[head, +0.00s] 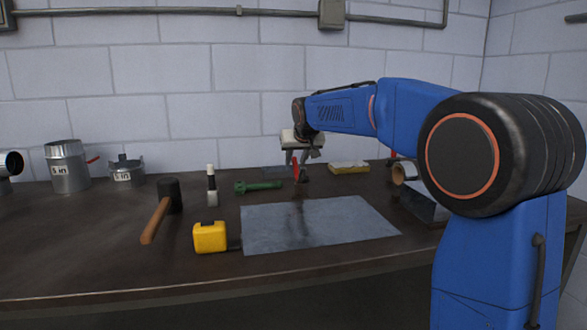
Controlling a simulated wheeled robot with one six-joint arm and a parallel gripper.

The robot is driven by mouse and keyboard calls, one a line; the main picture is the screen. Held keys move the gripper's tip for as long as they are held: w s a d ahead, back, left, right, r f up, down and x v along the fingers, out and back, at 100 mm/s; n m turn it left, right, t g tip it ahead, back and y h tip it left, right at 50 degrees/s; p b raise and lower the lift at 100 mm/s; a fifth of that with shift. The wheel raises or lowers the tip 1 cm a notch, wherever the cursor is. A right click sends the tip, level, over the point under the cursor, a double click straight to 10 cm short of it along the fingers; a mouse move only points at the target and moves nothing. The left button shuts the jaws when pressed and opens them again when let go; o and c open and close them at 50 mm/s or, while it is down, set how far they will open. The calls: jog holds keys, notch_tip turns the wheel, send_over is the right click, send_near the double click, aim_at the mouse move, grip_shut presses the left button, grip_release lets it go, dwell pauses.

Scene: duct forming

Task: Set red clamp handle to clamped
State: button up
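My gripper (297,163) points down over the back of the workbench, near the middle of the picture. A small upright red handle (296,167) shows at its fingertips, with a dark clamp body (303,177) just below and to the right. The fingers appear to stand on either side of the red handle. I cannot tell whether they touch it. A second red piece (393,155) shows farther right, partly hidden behind my arm. A flat grey metal sheet (315,224) lies on the bench in front of the clamp.
Metal duct pieces (68,168) stand at the back left. A yellow sponge-like block (349,168) lies right of the gripper.

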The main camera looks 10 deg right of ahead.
jog(key=x, duration=0.5)
jog(key=shift+w+f, duration=0.25)
grip_shut()
